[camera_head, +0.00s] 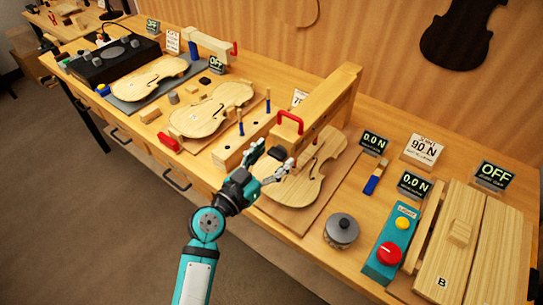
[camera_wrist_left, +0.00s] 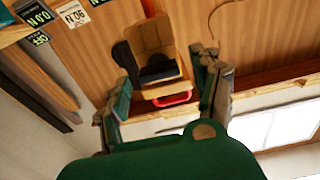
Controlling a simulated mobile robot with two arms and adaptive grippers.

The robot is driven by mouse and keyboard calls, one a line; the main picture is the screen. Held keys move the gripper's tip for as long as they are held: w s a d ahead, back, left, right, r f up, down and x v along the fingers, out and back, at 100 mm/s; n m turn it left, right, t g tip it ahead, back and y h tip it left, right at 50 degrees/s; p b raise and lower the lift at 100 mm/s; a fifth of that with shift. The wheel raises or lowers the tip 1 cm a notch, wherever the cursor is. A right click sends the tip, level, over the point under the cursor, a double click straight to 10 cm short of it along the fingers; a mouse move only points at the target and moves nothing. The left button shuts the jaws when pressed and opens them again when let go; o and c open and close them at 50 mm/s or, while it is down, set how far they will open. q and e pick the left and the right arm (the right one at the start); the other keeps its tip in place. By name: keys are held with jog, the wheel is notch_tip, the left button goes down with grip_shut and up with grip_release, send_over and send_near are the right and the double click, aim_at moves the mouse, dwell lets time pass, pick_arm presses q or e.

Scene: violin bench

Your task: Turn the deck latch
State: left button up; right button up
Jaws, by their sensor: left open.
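My left gripper (camera_head: 272,162) is in front of the wooden press over the middle violin plate. It is open and empty, with its fingers spread in the left wrist view (camera_wrist_left: 162,68). A red handle (camera_head: 290,121) sits on the near end of the press beam (camera_head: 325,100). In the left wrist view a red part (camera_wrist_left: 172,99) shows between the fingers, below a wooden block with a dark pad (camera_wrist_left: 158,72). The gripper and the handle look apart. I cannot tell for sure which part is the deck latch. My right gripper is not in view.
The pale violin plate (camera_head: 309,176) lies under the press, beside the gripper. A grey round knob (camera_head: 341,231) and a teal box with a red button (camera_head: 390,252) stand to the right. Small displays line the back. More violin plates (camera_head: 212,109) lie left.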

pick_arm(q)
jog(key=shift+c, duration=0.5)
jog(key=c, duration=1.1)
jog(key=shift+o, duration=0.2)
jog(key=shift+n, duration=1.3)
jog(key=n+p, duration=0.1)
jog(key=n, duration=0.5)
jog(key=shift+w+a, duration=0.1)
jog(key=shift+a, duration=0.05)
jog(key=n+p, duration=0.1)
jog(key=n, duration=0.4)
jog(key=shift+n+p, duration=0.3)
jog(key=shift+a+f+n+p, duration=0.1)
jog(key=shift+n+p, duration=0.1)
jog(key=shift+n, duration=0.75)
jog(key=shift+f+n+p, duration=0.1)
jog(key=shift+n+p, duration=0.05)
jog(key=shift+n, duration=0.8)
